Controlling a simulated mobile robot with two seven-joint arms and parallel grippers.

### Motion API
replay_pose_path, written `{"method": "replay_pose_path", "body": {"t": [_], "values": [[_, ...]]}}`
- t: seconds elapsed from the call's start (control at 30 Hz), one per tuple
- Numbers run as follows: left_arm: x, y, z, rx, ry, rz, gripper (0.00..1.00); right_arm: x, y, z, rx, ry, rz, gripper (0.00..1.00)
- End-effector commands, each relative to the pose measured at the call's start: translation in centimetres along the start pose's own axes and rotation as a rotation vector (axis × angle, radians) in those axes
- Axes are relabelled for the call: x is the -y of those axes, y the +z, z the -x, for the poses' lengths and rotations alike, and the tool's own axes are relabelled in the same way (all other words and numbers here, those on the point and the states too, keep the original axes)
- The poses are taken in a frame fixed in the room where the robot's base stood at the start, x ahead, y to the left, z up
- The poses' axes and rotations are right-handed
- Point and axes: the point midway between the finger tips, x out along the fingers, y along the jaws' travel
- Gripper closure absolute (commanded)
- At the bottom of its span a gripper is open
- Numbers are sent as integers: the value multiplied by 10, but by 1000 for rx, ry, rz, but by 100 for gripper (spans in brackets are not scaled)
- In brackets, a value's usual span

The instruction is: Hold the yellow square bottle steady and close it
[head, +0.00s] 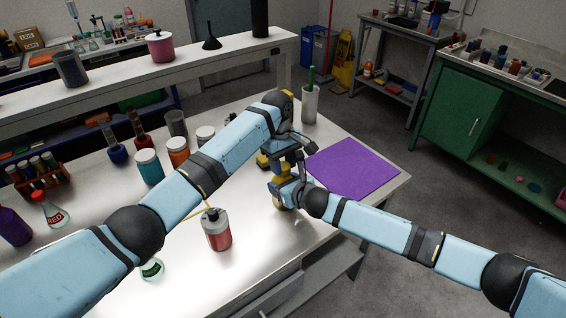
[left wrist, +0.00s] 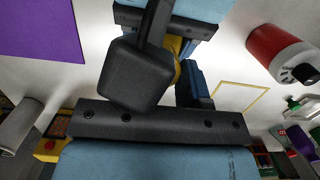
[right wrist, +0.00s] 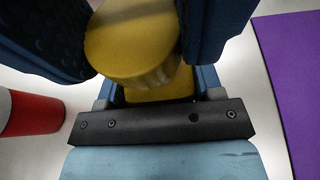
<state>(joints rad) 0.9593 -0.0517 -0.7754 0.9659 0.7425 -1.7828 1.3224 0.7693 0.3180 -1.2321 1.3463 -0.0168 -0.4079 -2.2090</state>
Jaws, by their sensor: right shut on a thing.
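My two grippers meet over the table's middle. My right gripper (head: 283,192) is shut on a yellow piece (right wrist: 130,45), which shows a rounded face between its dark fingers in the right wrist view. I take this to be part of the yellow bottle; the full shape is hidden. My left gripper (head: 270,160) is just beyond and above. A little yellow (left wrist: 178,50) shows past a black block in the left wrist view. Whether the left fingers hold anything, and the bottle's mouth and cap, I cannot see.
A red bottle with a dark cap (head: 217,235) stands left of the grippers, near a yellow outline (head: 195,212) on the table. A purple mat (head: 355,167) lies right. Several jars and flasks stand at the left. A tall grey cup (head: 310,105) stands behind.

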Motion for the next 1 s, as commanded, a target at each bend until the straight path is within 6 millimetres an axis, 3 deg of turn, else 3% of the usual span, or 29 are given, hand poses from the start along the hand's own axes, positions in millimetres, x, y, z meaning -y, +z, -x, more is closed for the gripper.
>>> {"method": "replay_pose_path", "body": {"t": [0.1,0.13,0.23,0.57,0.9,1.0], "values": [[0,0,0,0,0,0,89,0,0,0,0,0,0,100],[0,0,0,0,0,0,56,0,0,0,0,0,0,100],[0,0,0,0,0,0,35,0,0,0,0,0,0,100],[0,0,3,0,1,0,35,0,0,0,0,0,0,100],[0,6,42,-1,2,0,35,0,0,0,0,0,0,100],[0,7,45,-1,1,0,35,0,0,0,0,0,0,100]]}}
